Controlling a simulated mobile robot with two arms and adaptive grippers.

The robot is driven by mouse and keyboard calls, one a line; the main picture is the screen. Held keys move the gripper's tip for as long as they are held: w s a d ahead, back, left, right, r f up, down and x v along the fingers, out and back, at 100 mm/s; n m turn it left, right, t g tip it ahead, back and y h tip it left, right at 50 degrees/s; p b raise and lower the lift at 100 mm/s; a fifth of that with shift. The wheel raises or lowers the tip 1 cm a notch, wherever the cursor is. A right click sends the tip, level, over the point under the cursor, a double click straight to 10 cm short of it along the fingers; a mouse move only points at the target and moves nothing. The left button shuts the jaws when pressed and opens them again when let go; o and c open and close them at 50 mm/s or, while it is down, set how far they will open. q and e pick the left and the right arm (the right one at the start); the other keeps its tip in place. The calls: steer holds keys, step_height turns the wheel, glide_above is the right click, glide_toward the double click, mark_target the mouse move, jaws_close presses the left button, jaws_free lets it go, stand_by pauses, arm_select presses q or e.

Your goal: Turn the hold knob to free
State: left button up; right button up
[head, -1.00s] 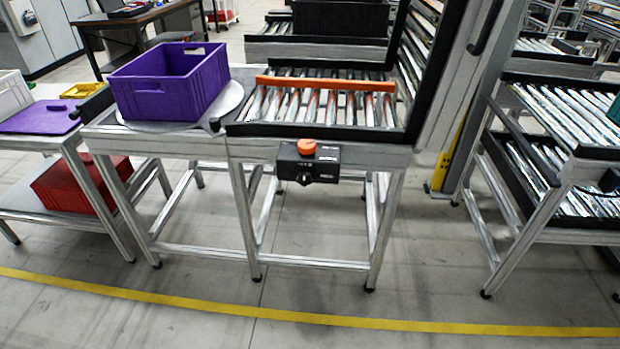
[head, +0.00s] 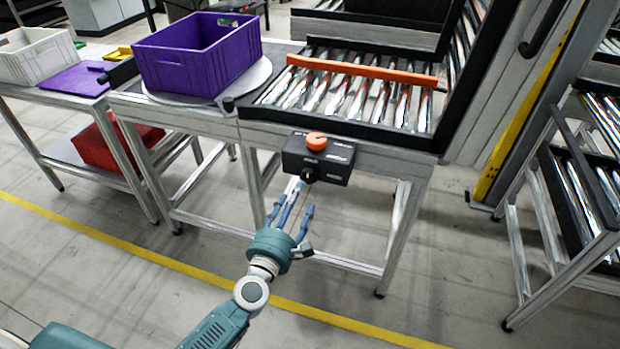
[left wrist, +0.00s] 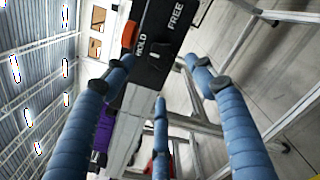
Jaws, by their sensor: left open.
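The hold knob (head: 307,175) is a small dark knob on the front of a black control box (head: 335,160). In the left wrist view the box (left wrist: 163,38) shows the words HOLD and FREE, and the dark knob (left wrist: 152,75) sits nearer HOLD; its exact angle is hard to read. My left gripper (head: 293,196) is open and empty just in front of and below the knob, with its blue fingers spread and pointing at the box. I see no contact with the knob. My right gripper is not in view.
An orange button (head: 316,141) tops the box. Above are a roller conveyor (head: 350,95) with an orange bar (head: 362,69) and a purple crate (head: 190,55) on a round plate. A metal table leg (head: 403,240) stands beside the arm. The floor in front is clear.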

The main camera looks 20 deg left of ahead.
mark_target(308, 178)
arm_select(q)
steer(key=w, duration=0.8)
steer(key=shift+w+d, duration=0.25)
steer(key=c, duration=1.2)
